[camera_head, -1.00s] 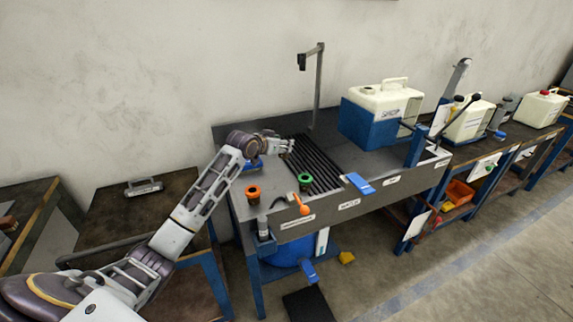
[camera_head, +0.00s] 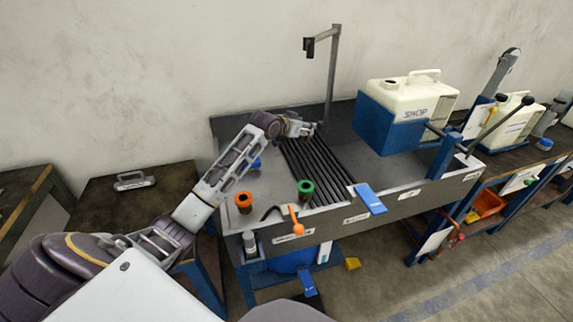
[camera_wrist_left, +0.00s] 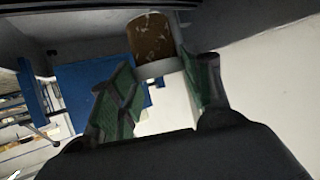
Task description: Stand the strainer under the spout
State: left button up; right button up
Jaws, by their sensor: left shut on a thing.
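My left gripper (camera_head: 308,129) is over the back of the dark slatted grate, near the foot of the grey post whose arm carries the black spout (camera_head: 309,46). In the left wrist view, the gripper (camera_wrist_left: 160,78) is shut on a brown cup-like piece with a pale band (camera_wrist_left: 152,40), which appears to be the strainer. The fingers and their green pads sit on either side of the band. In the head view the held piece is too small to make out. My right gripper is not in view.
An orange-rimmed cup (camera_head: 243,201) and a green-rimmed cup (camera_head: 306,189) stand at the bench front. A blue piece (camera_head: 255,163) is partly behind my arm. A white and blue tank (camera_head: 395,125) stands right of the grate (camera_head: 318,170). A blue plate (camera_head: 370,198) lies at the front edge.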

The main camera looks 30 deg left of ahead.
aim_at(302, 138)
pick_arm(q)
jog(key=shift+w, duration=0.1)
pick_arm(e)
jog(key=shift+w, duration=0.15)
pick_arm(q)
jog(key=shift+r, duration=0.1)
jog(key=shift+f, duration=2.5)
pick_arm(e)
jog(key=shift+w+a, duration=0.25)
